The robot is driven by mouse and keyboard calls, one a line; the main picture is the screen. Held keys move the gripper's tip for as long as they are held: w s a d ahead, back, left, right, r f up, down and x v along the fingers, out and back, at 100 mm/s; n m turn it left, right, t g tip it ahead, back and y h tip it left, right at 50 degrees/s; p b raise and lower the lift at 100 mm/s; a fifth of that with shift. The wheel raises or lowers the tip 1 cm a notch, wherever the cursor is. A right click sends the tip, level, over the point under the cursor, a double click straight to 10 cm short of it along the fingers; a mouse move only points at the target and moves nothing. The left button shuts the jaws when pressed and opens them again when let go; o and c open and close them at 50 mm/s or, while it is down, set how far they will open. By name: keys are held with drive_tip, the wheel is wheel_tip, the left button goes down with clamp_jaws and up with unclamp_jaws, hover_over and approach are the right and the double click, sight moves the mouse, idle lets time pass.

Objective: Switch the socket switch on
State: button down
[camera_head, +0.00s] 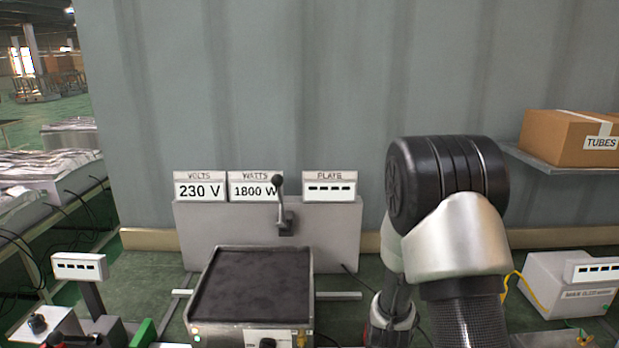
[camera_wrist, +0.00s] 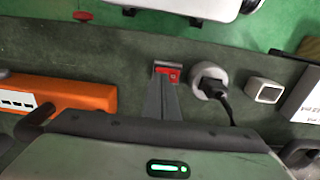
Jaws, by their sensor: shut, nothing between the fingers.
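In the wrist view, a small red switch-like piece (camera_wrist: 169,72) in a grey surround sits on the dark green surface, just past my fingertips. I take it for the socket switch; whether it is on or off is too small to tell. To its right is a round pale socket (camera_wrist: 201,88) with a black plug (camera_wrist: 214,80) in it. My gripper (camera_wrist: 164,80) is shut and empty, its tips at the near edge of the red piece. I cannot tell whether they touch. In the head view my arm hides this area.
A small pale box (camera_wrist: 264,91) stands right of the socket, and an orange unit (camera_wrist: 75,95) lies left. The head view shows a heating plate (camera_head: 252,285), a lever (camera_head: 280,205), voltage and wattage displays (camera_head: 228,188), and a cardboard box (camera_head: 565,138) on a shelf.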

drive_tip(key=shift+r+p, duration=1.65)
drive_tip(key=shift+r, duration=1.05)
wheel_tip(320, 180, up, 22)
drive_tip(key=s+a+t, duration=0.1)
drive_tip(key=t, duration=0.2)
drive_tip(key=s+d+r+t, duration=0.1)
drive_tip(key=s+r+t, duration=0.1)
drive_tip(key=s+r, duration=0.8)
wheel_tip(320, 180, up, 2)
drive_tip(key=shift+s+t, duration=0.3)
drive_tip(key=shift+s, duration=0.05)
